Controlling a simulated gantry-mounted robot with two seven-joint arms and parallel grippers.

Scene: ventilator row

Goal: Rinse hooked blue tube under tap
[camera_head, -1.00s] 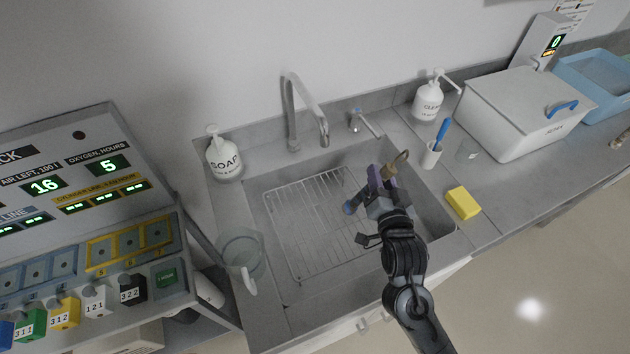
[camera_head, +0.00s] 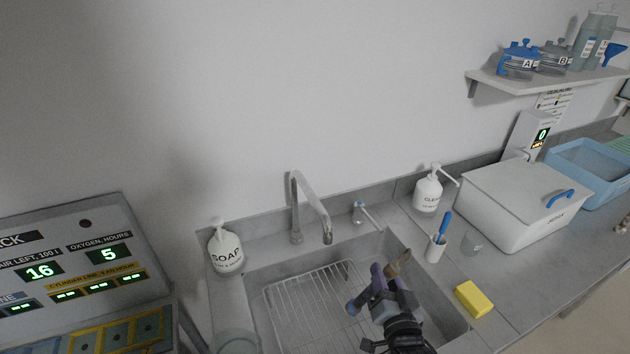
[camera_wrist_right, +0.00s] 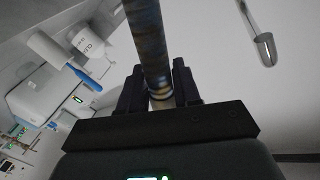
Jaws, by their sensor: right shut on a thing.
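My right gripper (camera_head: 387,290) is over the right part of the sink and shut on the hooked blue tube. In the right wrist view the tube (camera_wrist_right: 148,45) is a mottled blue and brown cylinder standing between the fingers (camera_wrist_right: 160,85). In the head view the tube is small and partly covered by the gripper, so its hook is not clear. The tap (camera_head: 311,207) is a grey curved spout at the back of the sink, left of the gripper and apart from it. Its spout end shows in the right wrist view (camera_wrist_right: 265,50). No water stream is visible.
The sink (camera_head: 440,290) holds a wire rack (camera_head: 305,305). A tap lever (camera_head: 367,213) is behind the gripper. A soap bottle (camera_head: 225,250) stands left; a cleaner bottle (camera_head: 428,190), a brush cup (camera_head: 436,246), a yellow sponge (camera_head: 474,299) and a white lidded box (camera_head: 515,205) stand right.

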